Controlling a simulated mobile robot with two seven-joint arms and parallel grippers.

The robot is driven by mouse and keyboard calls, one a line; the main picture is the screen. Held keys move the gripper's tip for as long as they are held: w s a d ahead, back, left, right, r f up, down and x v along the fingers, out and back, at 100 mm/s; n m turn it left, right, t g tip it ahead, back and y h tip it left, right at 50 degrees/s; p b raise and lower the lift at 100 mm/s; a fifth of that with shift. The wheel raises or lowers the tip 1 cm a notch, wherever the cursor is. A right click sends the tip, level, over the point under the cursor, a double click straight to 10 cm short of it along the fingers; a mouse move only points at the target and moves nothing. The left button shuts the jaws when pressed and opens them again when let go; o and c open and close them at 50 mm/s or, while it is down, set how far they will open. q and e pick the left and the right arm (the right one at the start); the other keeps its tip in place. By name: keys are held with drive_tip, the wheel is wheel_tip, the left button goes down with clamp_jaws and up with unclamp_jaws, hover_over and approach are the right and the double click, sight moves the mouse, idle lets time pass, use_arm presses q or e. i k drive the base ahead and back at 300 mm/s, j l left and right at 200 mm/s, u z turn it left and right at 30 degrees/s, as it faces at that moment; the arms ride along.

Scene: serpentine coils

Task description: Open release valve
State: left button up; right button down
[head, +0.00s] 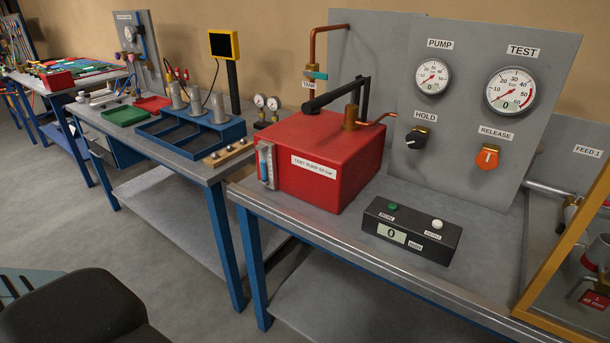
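The release valve (487,157) is an orange knob with a pale T-shaped mark, low on the right of the grey upright panel (456,121), under a "RELEASE" label. To its left on the panel is the black HOLD knob (416,138). Above them are the PUMP gauge (432,77) and the larger TEST gauge (511,91). The red test pump (325,165) stands on the bench to the left of the panel, with a black lever on top. Neither of my grippers can be seen in the head view.
A black box (412,230) with a display and buttons lies on the grey bench (340,235) before the panel. A yellow frame (562,262) stands at the right edge. A second bench (190,165) with trays is left. A dark rounded shape (75,308) fills the lower left.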

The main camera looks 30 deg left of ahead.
sight(487, 159)
drive_tip(key=i+j, duration=0.15)
drive_tip(key=j, duration=0.15)
drive_tip(key=i+j, duration=0.25)
drive_tip(key=j, duration=0.3)
drive_tip(key=z, duration=1.3)
